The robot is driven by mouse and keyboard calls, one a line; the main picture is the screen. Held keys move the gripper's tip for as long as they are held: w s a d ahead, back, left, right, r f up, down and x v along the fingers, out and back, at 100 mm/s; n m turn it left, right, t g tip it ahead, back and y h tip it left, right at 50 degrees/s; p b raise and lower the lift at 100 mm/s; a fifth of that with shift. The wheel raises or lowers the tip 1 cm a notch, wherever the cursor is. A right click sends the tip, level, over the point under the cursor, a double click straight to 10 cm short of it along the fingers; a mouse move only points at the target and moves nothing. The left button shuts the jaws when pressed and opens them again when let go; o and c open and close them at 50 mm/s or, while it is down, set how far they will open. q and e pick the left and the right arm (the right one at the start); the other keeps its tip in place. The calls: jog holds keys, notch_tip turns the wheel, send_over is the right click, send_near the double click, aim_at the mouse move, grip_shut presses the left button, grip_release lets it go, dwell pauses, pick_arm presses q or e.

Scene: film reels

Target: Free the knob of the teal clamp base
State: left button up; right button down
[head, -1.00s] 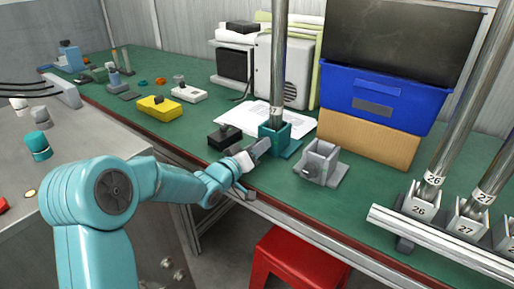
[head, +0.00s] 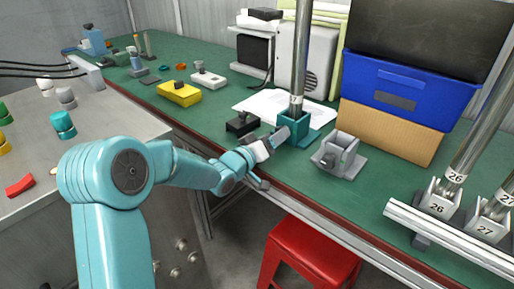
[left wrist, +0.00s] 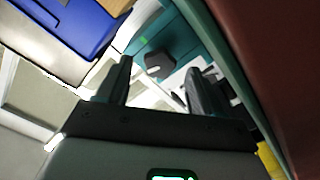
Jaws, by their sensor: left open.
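The teal clamp base (head: 293,130) stands near the front edge of the green bench, with an upright metal pole (head: 300,65) rising from it. My left gripper (head: 272,160) is at the bench edge, in front of the base and pointing towards it. In the left wrist view, its two fingers (left wrist: 159,88) are apart, with nothing held. A dark knob (left wrist: 158,65) on the teal base (left wrist: 172,38) shows ahead between the fingers, and I see no contact. In the head view the knob is hidden or too small to tell. My right gripper is out of view.
A grey clamp base (head: 340,155) stands right of the teal one, and a black block (head: 242,124) to its left. A rail with numbered poles (head: 440,205) is at the right. A blue crate (head: 395,92) stands behind. A red stool (head: 308,255) is below the edge.

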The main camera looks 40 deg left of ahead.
pick_arm(q)
jog(key=s+a+p, duration=0.1)
jog(key=s, duration=1.4)
jog(key=shift+s, duration=0.15)
